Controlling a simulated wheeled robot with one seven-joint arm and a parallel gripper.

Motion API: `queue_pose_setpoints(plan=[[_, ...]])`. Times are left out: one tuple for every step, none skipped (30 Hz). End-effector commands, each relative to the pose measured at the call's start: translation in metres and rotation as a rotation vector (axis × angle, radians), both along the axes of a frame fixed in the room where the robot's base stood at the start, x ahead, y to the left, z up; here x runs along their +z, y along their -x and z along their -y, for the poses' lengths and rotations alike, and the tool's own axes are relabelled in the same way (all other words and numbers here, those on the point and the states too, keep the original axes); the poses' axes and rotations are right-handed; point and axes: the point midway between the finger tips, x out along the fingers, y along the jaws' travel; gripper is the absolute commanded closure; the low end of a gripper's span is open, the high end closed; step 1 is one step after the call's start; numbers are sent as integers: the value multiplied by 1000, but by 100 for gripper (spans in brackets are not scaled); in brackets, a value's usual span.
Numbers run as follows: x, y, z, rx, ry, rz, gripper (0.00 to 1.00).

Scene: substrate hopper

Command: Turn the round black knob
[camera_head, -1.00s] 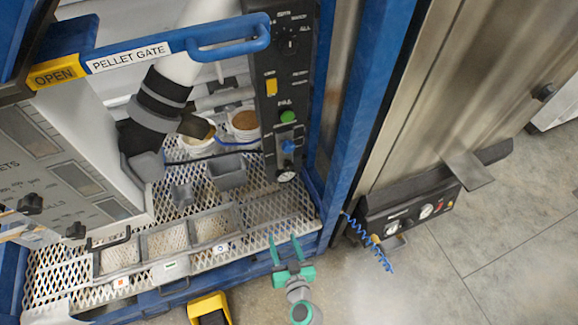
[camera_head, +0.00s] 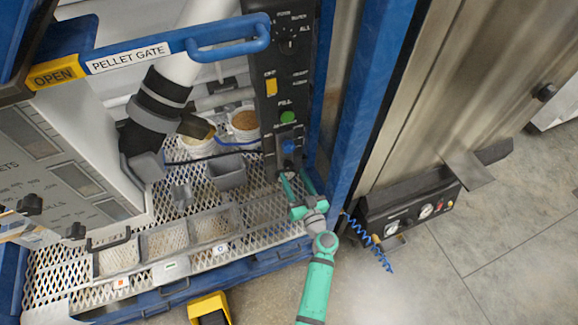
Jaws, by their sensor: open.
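A black control panel (camera_head: 265,60) stands upright at the top centre. A round black knob (camera_head: 288,45) shows near its top, with white lettering around it. It is dark on dark, so its pointer is hard to read. My green gripper (camera_head: 294,176) is open and empty at the lower end of the panel, well below this knob. Its two fingers point up the picture and partly cover the panel's bottom end. I cannot tell whether they touch the panel. Other black knobs (camera_head: 30,204) (camera_head: 75,230) are on the grey cabinet at the left.
Lower on the panel are a yellow switch (camera_head: 270,86), a green button (camera_head: 288,116) and a blue part (camera_head: 289,146). A blue post (camera_head: 372,105) stands right of the panel. A blue pellet gate handle (camera_head: 228,36) crosses at upper left. Grey bins (camera_head: 229,172) stand on the mesh shelf.

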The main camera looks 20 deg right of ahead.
Motion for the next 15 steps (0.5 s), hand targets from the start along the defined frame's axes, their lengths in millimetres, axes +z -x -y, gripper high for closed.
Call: queue_pose_setpoints(plan=[[1, -10, 0, 1, 0, 1, 51], [1, -15, 0, 1, 0, 1, 51], [0, -22, 0, 1, 0, 0, 51], [0, -26, -1, 0, 0, 0, 51], [1, -31, -1, 0, 0, 0, 51], [0, -36, -1, 0, 0, 0, 51], [0, -39, -1, 0, 0, -1, 51], [0, -43, -1, 0, 0, 0, 51], [0, -47, -1, 0, 0, 0, 51], [0, -49, -1, -1, 0, -1, 51], [0, -51, -2, -1, 0, -1, 51], [-1, -53, -2, -1, 0, -1, 51], [-1, -55, -2, -1, 0, -1, 51], [0, -56, -2, 0, 1, -1, 51], [0, -57, -2, 0, 1, -1, 51]])
